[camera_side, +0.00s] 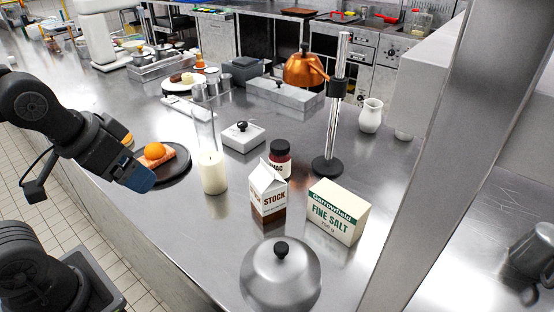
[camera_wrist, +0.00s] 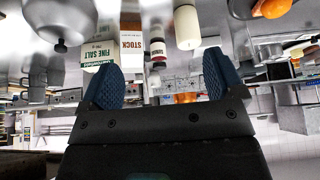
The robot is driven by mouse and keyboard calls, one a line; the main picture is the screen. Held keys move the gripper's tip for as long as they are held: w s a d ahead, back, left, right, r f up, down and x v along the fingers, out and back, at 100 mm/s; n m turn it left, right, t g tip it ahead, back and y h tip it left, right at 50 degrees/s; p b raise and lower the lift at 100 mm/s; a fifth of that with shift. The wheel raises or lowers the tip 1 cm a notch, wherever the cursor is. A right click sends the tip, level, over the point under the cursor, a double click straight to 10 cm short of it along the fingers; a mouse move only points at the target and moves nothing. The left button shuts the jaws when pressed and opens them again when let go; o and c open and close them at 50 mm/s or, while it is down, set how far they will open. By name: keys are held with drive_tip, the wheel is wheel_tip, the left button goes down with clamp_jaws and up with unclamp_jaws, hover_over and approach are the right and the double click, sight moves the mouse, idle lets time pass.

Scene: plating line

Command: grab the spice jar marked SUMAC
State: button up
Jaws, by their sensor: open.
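The spice jar (camera_side: 279,158) stands upright on the steel counter behind the stock carton, with a dark lid and a white label. The carton hides part of the label, and only the letters "AC" or similar show. In the wrist view the scene is upside down, and a small dark-lidded jar (camera_wrist: 158,60) shows between the fingers, farther off. My gripper (camera_side: 140,178) is at the left in the side view, over the counter's front edge by the black plate, well apart from the jar. In the wrist view my gripper (camera_wrist: 160,82) has its blue fingers wide apart with nothing between them.
A stock carton (camera_side: 268,190) stands directly in front of the jar.

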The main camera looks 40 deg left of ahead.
drive_tip(key=shift+o, duration=0.2)
idle(0.5)
drive_tip(key=w+d+r+n+g, duration=0.1)
drive_tip(key=w+r, duration=0.3)
drive_tip(key=w, duration=0.9)
drive_tip(key=n+g, duration=0.1)
drive_tip(key=g, duration=0.1)
approach(280, 145)
drive_tip(key=shift+t+y, duration=0.3)
drive_tip(key=x, duration=1.3)
drive_tip(key=shift+s+d+f, duration=0.15)
drive_tip(key=shift+s+d, duration=0.05)
drive_tip(key=shift+s, duration=0.05)
drive_tip(key=shift+c, duration=0.3)
drive_tip(key=c, duration=1.1)
